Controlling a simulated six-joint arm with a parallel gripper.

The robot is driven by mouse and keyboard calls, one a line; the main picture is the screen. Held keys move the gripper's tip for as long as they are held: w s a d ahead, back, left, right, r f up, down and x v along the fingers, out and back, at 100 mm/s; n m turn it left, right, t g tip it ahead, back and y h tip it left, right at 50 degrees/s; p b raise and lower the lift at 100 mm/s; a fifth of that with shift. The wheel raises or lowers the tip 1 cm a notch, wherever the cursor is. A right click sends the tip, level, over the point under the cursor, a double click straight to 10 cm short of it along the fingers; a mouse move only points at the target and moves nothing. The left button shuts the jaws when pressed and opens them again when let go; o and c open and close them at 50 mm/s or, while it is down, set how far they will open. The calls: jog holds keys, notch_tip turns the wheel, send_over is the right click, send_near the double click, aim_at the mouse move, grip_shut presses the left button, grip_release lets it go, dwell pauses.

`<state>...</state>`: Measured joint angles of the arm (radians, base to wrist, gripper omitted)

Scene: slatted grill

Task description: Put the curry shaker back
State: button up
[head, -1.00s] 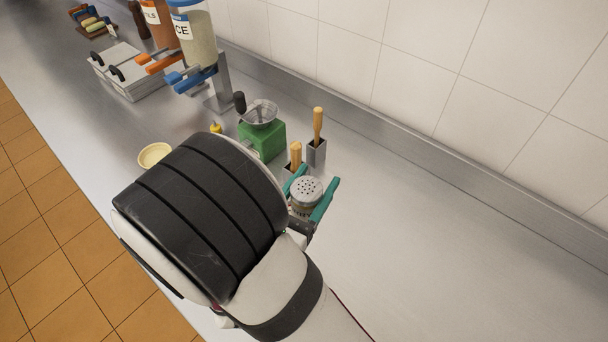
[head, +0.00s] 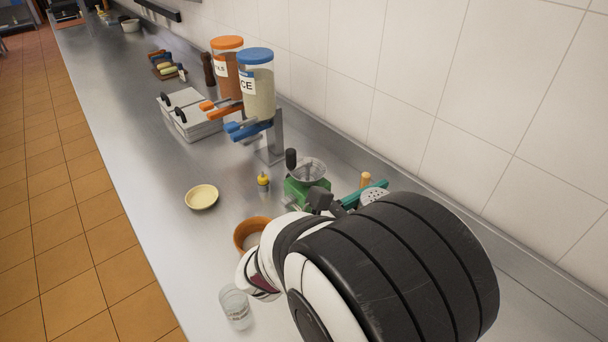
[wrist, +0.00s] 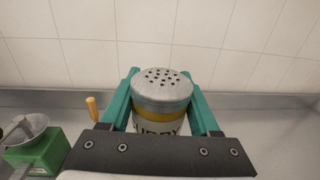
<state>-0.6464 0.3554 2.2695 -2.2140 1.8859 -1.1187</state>
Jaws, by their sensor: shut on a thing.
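The curry shaker (wrist: 161,95) has a perforated metal lid, a yellow band and a partly hidden label. In the wrist view it stands upright between the two teal fingers of my gripper (wrist: 163,100), which is shut on it. In the head view only part of its lid (head: 375,197) shows beside a teal finger of my gripper (head: 366,193); my arm hides the rest. I cannot tell whether its base touches the counter.
A green grinder (head: 305,183) and a wooden-handled tool (head: 365,180) stand close to my gripper. A brown bowl (head: 250,234), a glass (head: 236,306) and a pale bowl (head: 201,197) are on the counter. Two dispensers (head: 258,85) (head: 226,68) stand farther back by the tiled wall.

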jog(key=s+a+f+n+t+y, duration=0.2)
jog(key=a+f, duration=0.1)
jog(key=f, duration=0.4)
jog(key=s+a+f+n+t+y, duration=0.2)
jog(key=f, duration=0.6)
jog(key=shift+w+a+f, duration=0.15)
jog(key=shift+a+f, duration=2.5)
jog(key=shift+a, duration=0.15)
jog(key=shift+w+a+f, duration=0.1)
jog(key=shift+a+f, duration=2.5)
jog(key=shift+a, duration=0.15)
jog(key=o, duration=1.4)
jog(key=shift+f, duration=0.1)
jog(key=shift+o, duration=0.2)
jog(key=v, duration=1.2)
jog(key=shift+r, duration=0.35)
